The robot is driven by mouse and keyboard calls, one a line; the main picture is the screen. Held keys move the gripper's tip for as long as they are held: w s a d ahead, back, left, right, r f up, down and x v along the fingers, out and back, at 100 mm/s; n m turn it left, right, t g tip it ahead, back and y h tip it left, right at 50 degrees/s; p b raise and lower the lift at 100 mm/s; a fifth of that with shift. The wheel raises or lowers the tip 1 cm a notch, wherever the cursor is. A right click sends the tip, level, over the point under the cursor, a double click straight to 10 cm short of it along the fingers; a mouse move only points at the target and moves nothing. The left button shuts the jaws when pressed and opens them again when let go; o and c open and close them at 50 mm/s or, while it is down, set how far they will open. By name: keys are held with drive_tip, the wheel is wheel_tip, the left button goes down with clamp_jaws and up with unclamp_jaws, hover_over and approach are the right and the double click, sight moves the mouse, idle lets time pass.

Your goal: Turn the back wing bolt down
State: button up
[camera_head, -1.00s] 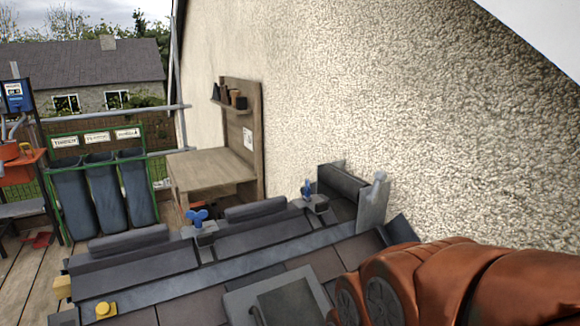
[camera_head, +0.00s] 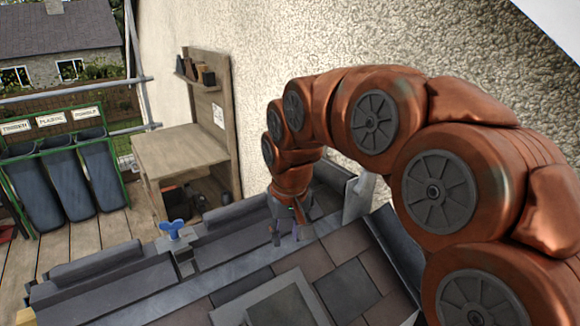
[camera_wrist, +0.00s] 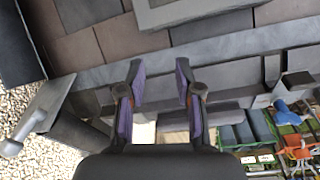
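One blue wing bolt (camera_head: 173,228) stands on a grey clamp between dark ridge caps, left of my arm in the head view. It also shows at the right of the wrist view (camera_wrist: 290,108). The back wing bolt, farther along the ridge, is hidden behind my gripper in the head view, and I cannot make it out in the wrist view. My gripper (camera_head: 286,234) points down over the far part of the ridge. In the wrist view my gripper (camera_wrist: 158,70) has its two purple-padded fingers apart, with nothing visible held between them.
Ridge caps (camera_head: 235,213) run along the roof top, with slates (camera_head: 350,285) and a raised grey frame (camera_head: 268,305) on the near slope. A pebbledash wall (camera_head: 235,40) rises behind. A wooden bench (camera_head: 180,153) and labelled bins (camera_head: 98,170) stand beyond the ridge.

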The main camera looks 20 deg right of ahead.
drive_tip(key=w+d+r+m+t+p, duration=0.1)
drive_tip(key=w+d+r, duration=0.2)
drive_tip(key=w, duration=0.3)
drive_tip(key=w+d+r+m+t+h+p, duration=0.1)
drive_tip(key=w+d+r+p, duration=0.15)
drive_tip(key=w, duration=0.35)
drive_tip(key=w+d+r+m+p, duration=0.1)
drive_tip(key=w+d+r, duration=0.1)
drive_tip(key=w+d, duration=0.3)
drive_tip(key=shift+t, duration=0.3)
drive_tip(key=shift+w+a+p+x, duration=0.15)
drive_tip(key=shift+p+x, duration=0.3)
drive_tip(key=shift+x, duration=0.85)
drive_tip(key=shift+w+a+p+x, duration=0.1)
drive_tip(key=shift+a+p+x, duration=0.3)
drive_tip(key=shift+x, duration=0.85)
drive_tip(key=shift+a+p+x, duration=0.1)
drive_tip(key=shift+p+x, duration=0.4)
drive_tip(key=shift+x, duration=0.8)
clamp_jaws()
